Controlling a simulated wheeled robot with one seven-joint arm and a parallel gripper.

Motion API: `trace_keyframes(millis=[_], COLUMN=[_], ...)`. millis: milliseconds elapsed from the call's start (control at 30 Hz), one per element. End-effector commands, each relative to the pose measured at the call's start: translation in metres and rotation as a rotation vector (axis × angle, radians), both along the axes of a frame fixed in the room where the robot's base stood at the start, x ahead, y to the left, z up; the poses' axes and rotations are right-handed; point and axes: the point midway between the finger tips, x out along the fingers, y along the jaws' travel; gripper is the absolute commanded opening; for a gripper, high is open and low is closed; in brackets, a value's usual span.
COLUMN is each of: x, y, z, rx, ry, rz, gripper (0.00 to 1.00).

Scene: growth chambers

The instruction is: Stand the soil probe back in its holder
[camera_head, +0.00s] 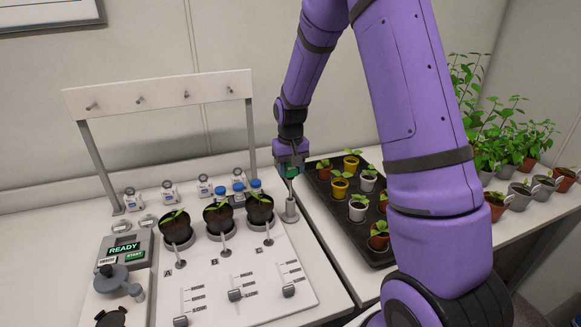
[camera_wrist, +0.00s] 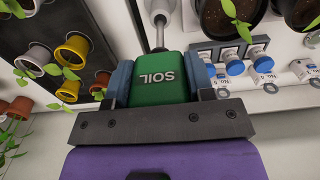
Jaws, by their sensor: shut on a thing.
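My gripper (camera_head: 290,160) is shut on the green handle of the soil probe (camera_head: 291,171), above the right edge of the white station board. In the wrist view, my gripper (camera_wrist: 160,76) has a finger on each side of the handle, marked SOIL (camera_wrist: 160,90). The probe's thin metal shaft points down, roughly upright. The grey holder (camera_head: 290,212), a short cylinder on a flat base, is directly below. The shaft meets the holder's top, and its tip is hidden; I cannot tell how deep it sits. The handle is clear above the holder.
Three dark plant pots (camera_head: 177,230) stand left of the holder, with blue-capped bottles (camera_head: 238,187) behind. A black tray of seedlings (camera_head: 338,222) is close on the right. A rack with pegs (camera_head: 160,92) stands behind. A console reading READY (camera_head: 123,250) is at the left.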

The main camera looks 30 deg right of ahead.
Motion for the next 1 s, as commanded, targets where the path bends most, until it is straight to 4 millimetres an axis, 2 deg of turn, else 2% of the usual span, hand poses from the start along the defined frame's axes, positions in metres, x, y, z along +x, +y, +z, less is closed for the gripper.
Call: trace_keyframes(millis=[1000], x=[0.000], y=[0.000], z=[-0.026], rx=[0.000], ry=[0.000], rz=[0.000], gripper=[0.19])
